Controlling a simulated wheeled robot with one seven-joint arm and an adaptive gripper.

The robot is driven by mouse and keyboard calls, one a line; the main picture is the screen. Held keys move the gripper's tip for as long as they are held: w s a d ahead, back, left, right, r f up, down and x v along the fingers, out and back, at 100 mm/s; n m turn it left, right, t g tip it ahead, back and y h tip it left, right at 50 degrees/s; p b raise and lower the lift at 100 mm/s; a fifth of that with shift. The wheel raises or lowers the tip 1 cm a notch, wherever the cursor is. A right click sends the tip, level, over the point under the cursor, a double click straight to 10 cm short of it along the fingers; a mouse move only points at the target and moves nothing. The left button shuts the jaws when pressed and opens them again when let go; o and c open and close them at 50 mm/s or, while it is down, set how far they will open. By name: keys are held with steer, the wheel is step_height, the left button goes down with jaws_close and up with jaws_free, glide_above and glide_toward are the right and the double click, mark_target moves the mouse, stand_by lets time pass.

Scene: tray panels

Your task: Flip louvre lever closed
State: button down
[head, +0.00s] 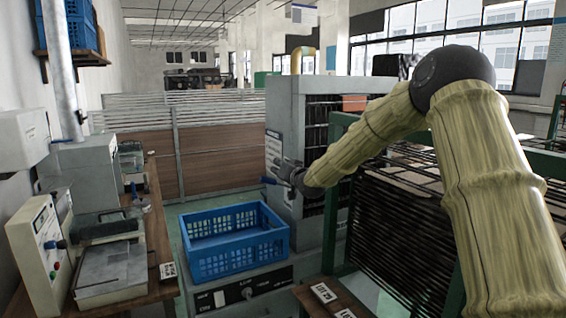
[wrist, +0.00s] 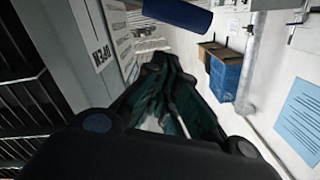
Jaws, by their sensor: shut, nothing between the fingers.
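The louvre lever shows as a blue grip (head: 268,181) at the front of the tall grey cabinet (head: 292,115), just left of my gripper's tip. In the wrist view a blue cylindrical grip (wrist: 178,16) lies across the top, beyond my fingertips. My gripper (head: 280,171) is at the cabinet's front face, close to the grip; I cannot tell whether it touches. In the wrist view my gripper (wrist: 162,68) is shut and empty. The lever's pivot is hidden or too small to make out.
A blue crate (head: 235,256) sits on a grey unit below my gripper. A green-framed rack (head: 395,215) stands to the right, under my arm. A bench with instruments (head: 110,265) lines the left. A labelled panel (wrist: 100,55) is close in the wrist view.

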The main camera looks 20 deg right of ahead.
steer(key=shift+w+a+f+p, duration=0.15)
steer(key=shift+a+f, duration=0.1)
steer(key=shift+f, duration=0.25)
steer(key=shift+w+a+f+p, duration=0.15)
steer(key=shift+a+f, duration=0.1)
steer(key=shift+f, duration=0.25)
steer(key=shift+s, duration=0.1)
steer(key=shift+f, duration=0.15)
steer(key=shift+a+f+n+b, duration=0.2)
steer(key=shift+a+n+b, duration=0.1)
steer(key=shift+b, duration=0.25)
steer(key=shift+f, duration=0.1)
step_height(320, 180, down, 10)
steer(key=a+n+b, duration=0.2)
steer(key=n+b, duration=0.6)
steer(key=b, duration=0.3)
steer(key=shift+a+f+h, duration=0.25)
steer(key=shift+a+h, duration=0.05)
steer(key=shift+a, duration=0.1)
steer(key=shift+s+f, duration=0.1)
steer(key=shift+f, duration=0.05)
